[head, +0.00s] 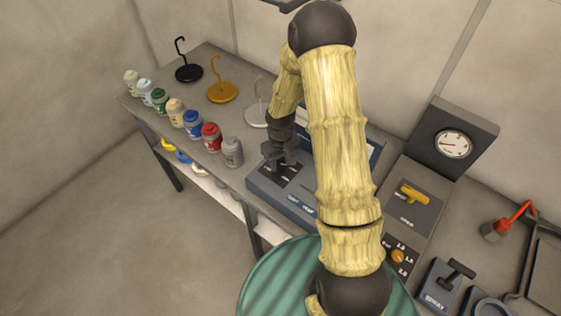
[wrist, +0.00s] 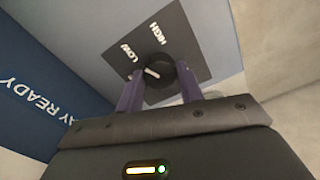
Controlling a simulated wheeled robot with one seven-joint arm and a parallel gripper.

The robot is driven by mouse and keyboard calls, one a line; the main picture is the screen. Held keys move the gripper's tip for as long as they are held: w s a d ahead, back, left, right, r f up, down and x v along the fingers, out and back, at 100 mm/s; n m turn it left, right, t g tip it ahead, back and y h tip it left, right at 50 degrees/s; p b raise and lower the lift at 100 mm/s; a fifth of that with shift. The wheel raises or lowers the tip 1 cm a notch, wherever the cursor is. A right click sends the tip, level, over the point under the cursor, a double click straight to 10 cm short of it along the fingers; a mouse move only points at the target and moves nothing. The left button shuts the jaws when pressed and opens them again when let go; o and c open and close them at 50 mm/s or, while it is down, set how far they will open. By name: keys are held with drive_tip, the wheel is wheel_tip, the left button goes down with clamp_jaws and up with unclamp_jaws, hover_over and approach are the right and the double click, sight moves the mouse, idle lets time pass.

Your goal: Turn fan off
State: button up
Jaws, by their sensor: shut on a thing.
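The fan control is a dark round knob (wrist: 160,78) with a white pointer mark, on a dark plate (wrist: 180,40) in the wrist view. The plate shows the words HIGH and LOW; another label beside the left finger is mostly hidden. The pointer mark tilts toward the LOW side of the plate. My gripper (wrist: 158,86) is shut on the knob, one finger on each side. In the head view my gripper (head: 280,160) reaches down onto the grey control box (head: 265,184) on the bench. The knob cannot be made out there.
Several paint bottles (head: 211,137) line the bench's left edge. Hook stands (head: 222,92) stand behind them. A gauge (head: 453,144), a yellow-handled switch (head: 412,194), an orange dial (head: 397,256) and a spray lever (head: 455,272) are to the right. A green ribbed drum (head: 262,282) is in front.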

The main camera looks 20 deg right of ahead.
sight(280, 164)
drive_tip(key=n, duration=0.6)
drive_tip(key=shift+r+n, duration=0.1)
drive_tip(key=shift+n, duration=0.2)
drive_tip(key=n+p, duration=0.1)
drive_tip(key=n, duration=0.5)
drive_tip(key=shift+p, duration=0.4)
drive_tip(key=o, duration=1)
wheel_tip(280, 164, up, 17)
drive_tip(key=b, duration=0.1)
drive_tip(key=shift+r+b, duration=0.15)
drive_tip(key=shift+b, duration=0.2)
